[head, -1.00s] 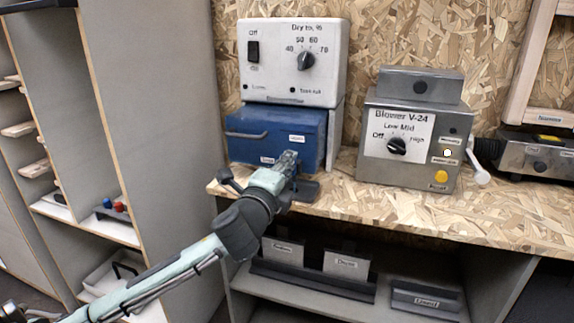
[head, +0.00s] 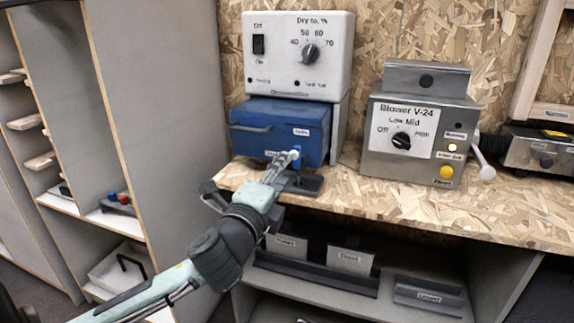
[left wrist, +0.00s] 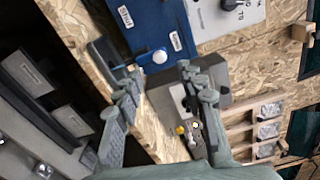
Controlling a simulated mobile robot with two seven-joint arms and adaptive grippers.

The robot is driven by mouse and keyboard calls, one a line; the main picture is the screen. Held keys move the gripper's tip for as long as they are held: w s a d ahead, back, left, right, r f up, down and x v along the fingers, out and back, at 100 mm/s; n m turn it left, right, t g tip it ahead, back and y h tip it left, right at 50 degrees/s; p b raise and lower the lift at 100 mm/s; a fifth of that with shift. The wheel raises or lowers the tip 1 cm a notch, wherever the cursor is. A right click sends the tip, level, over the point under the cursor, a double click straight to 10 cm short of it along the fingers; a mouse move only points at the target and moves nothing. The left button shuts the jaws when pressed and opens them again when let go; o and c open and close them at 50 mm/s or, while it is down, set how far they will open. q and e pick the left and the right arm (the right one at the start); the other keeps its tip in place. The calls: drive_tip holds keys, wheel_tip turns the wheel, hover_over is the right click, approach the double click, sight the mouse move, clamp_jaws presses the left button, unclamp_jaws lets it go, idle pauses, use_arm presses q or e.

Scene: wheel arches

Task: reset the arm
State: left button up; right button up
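My left arm comes in from the lower left in the head view. Its gripper (head: 248,178) is at the front edge of the wood-chip bench, before the blue box (head: 262,133). The fingers are spread in the left wrist view (left wrist: 160,96), with nothing between them. My right gripper is not in view.
A white dryer control box (head: 297,65) sits above the blue box. The steel Blower V-24 box (head: 415,145) stands to the right on the bench (head: 400,202). Labelled holders (head: 318,268) are on the shelf below. A grey partition (head: 160,110) stands to the left.

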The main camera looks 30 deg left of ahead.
use_arm(q)
drive_tip(key=shift+s, duration=0.35)
drive_tip(key=s+a+f+n+g, duration=0.2)
drive_tip(key=f+n+g, duration=0.2)
drive_tip(key=f, duration=1.2)
drive_tip(key=s+a+f+n+g, duration=0.15)
drive_tip(key=f+n+g, duration=0.25)
drive_tip(key=f, duration=1.1)
drive_tip(key=s+d+f+n+g+h, duration=0.1)
drive_tip(key=s+d+f+n+g, duration=0.2)
drive_tip(key=s+f, duration=0.7)
drive_tip(key=s+d+f+n+g+h, duration=0.1)
drive_tip(key=s+d+f+n+g, duration=0.3)
drive_tip(key=s+f, duration=0.6)
wheel_tip(320, 180, down, 7)
drive_tip(key=shift+s+d+f+h, duration=0.1)
drive_tip(key=shift+s+d+h, duration=0.1)
drive_tip(key=shift+s+h, duration=0.15)
